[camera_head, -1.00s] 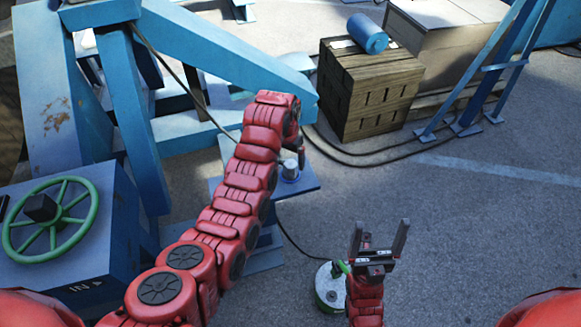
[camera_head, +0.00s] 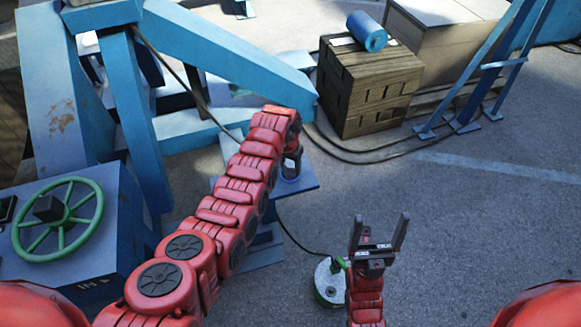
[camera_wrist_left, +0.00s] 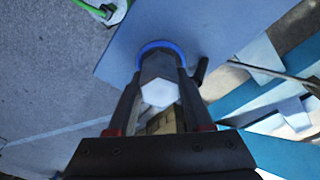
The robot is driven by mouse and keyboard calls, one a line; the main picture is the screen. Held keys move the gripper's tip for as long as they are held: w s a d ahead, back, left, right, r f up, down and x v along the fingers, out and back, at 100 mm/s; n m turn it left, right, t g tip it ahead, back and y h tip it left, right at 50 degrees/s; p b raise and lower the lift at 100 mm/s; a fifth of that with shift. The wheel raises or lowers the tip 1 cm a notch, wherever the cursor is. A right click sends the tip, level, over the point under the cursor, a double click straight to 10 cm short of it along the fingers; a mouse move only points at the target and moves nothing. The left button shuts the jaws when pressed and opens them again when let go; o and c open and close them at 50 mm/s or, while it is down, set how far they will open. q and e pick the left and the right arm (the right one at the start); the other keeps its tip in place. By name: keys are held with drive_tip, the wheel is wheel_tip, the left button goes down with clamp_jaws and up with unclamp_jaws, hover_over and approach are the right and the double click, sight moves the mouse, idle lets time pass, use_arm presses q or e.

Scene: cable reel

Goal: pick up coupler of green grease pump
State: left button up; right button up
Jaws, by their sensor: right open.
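The coupler (camera_wrist_left: 159,72) is a grey, six-sided piece with a pale end, standing in a blue ring on a blue plate (camera_wrist_left: 205,25). In the left wrist view, my left gripper (camera_wrist_left: 159,82) has one finger on each side of it. I cannot tell whether the fingers touch it. In the head view, my left wrist mostly covers the coupler on the blue plate (camera_head: 306,182). The green grease pump (camera_head: 328,284) is a round green-and-white can on the ground. My right gripper (camera_head: 378,235) is open and empty, pointing up beside the pump.
A dark hose (camera_head: 295,240) runs from the pump towards the plate. A blue box with a green handwheel (camera_head: 58,220) stands at left, below a blue frame (camera_head: 225,55). A wooden crate (camera_head: 370,90) holds a blue cylinder (camera_head: 367,31). The ground at right is clear.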

use_arm(q)
clamp_jaws()
drive_tip(key=shift+r, duration=0.1)
